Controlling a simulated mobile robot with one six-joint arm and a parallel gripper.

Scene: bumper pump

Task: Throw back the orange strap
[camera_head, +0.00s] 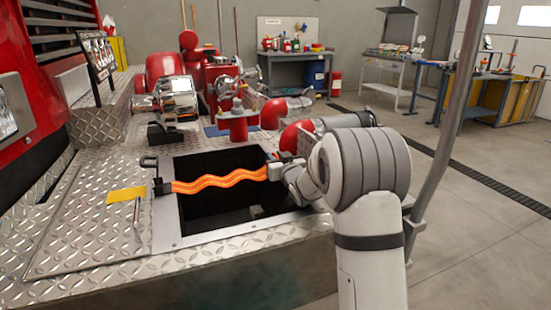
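The orange strap (222,180) is wavy and stretches across the dark square opening (205,215) in the diamond-plate deck. Its left end meets a black fitting (161,186) at the opening's left edge. Its right end reaches my gripper (275,170), which is at the right side of the opening. The fingers are small in view and partly hidden by the wrist, so I cannot tell whether they are closed on the strap or only touch it.
A diamond-plate lid (95,220) lies left of the opening, with a yellow label (127,195) near it. Red and chrome pump fittings (238,125) stand behind the opening. A grey pole (455,110) rises on the right. Workbenches stand farther back, with clear floor before them.

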